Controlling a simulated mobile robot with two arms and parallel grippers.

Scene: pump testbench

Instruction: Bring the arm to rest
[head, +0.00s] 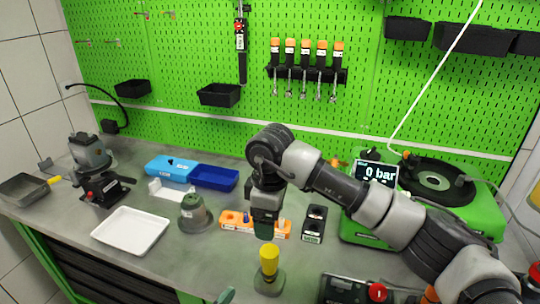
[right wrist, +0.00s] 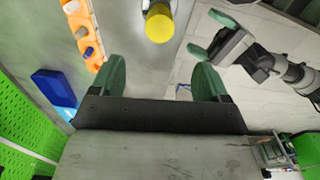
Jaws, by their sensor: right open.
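My right arm reaches in from the right in the head view. Its gripper (head: 265,228) points down over the bench, above and behind a yellow cylinder (head: 269,260) on a grey base. In the right wrist view the green fingers of my right gripper (right wrist: 161,82) are spread wide with nothing between them. The yellow cylinder (right wrist: 159,22) shows beyond the fingertips, apart from them. My left gripper (right wrist: 210,36) shows at the upper right of the right wrist view, its green fingers apart and empty.
An orange holder (head: 240,228) and a black block (head: 314,224) stand close to the right gripper. A grey-green part (head: 194,212), white tray (head: 131,231) and blue bins (head: 214,177) lie left. A green test unit (head: 366,232) with a "0 bar" display stands right.

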